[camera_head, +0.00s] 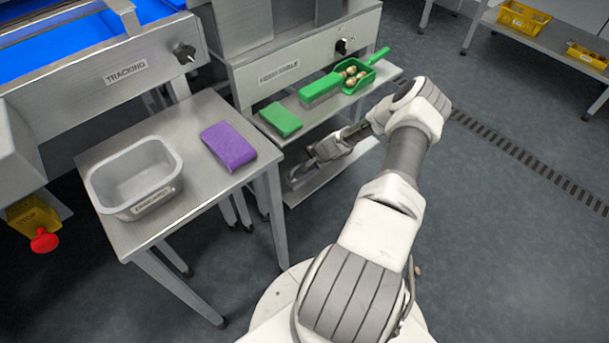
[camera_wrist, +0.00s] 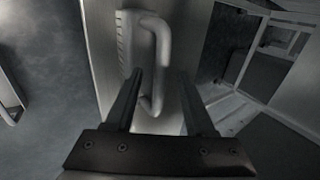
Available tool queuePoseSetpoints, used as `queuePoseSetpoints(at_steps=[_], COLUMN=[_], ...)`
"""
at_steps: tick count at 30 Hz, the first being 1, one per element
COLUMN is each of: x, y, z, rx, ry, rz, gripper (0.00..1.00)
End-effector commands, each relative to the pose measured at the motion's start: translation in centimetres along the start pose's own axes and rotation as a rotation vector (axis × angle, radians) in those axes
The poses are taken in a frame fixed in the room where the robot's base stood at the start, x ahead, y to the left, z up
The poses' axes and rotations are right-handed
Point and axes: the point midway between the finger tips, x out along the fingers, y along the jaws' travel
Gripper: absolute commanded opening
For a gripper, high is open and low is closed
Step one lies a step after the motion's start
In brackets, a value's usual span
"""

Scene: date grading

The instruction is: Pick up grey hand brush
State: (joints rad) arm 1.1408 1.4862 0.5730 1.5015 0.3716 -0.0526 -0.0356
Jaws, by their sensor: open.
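The grey hand brush (camera_wrist: 160,58) shows in the wrist view as a pale grey piece with a curved handle, lying on a metal shelf. My gripper (camera_wrist: 159,76) is open, with its two dark fingers on either side of the curved handle. I cannot tell whether either finger touches it. In the head view my gripper (camera_head: 312,161) reaches in at the lower shelf (camera_head: 335,178) of the stand; the arm and gripper mostly hide the brush there.
The upper shelf holds a green cloth (camera_head: 281,119), a green brush (camera_head: 320,90) and a green scoop (camera_head: 359,76) with dates, close above my gripper. Left, a steel table (camera_head: 205,185) carries a grey tub (camera_head: 134,178) and a purple cloth (camera_head: 228,146).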

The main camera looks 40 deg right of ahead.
Motion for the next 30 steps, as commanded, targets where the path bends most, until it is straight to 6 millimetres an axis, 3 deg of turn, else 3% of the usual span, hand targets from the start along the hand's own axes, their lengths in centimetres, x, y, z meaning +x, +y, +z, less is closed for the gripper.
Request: queuePoseSetpoints(at_steps=[6, 15, 16, 30], x=[0.04, 0.03, 0.03, -0.03], y=[-0.03, -0.03, -0.03, -0.10], z=[-0.03, -0.03, -0.03, -0.05], rx=[0.000, 0.001, 0.001, 0.000], ry=[0.000, 0.001, 0.001, 0.001], rz=[0.000, 0.000, 0.000, -0.001], gripper=[0.55, 0.02, 0.00, 0.00])
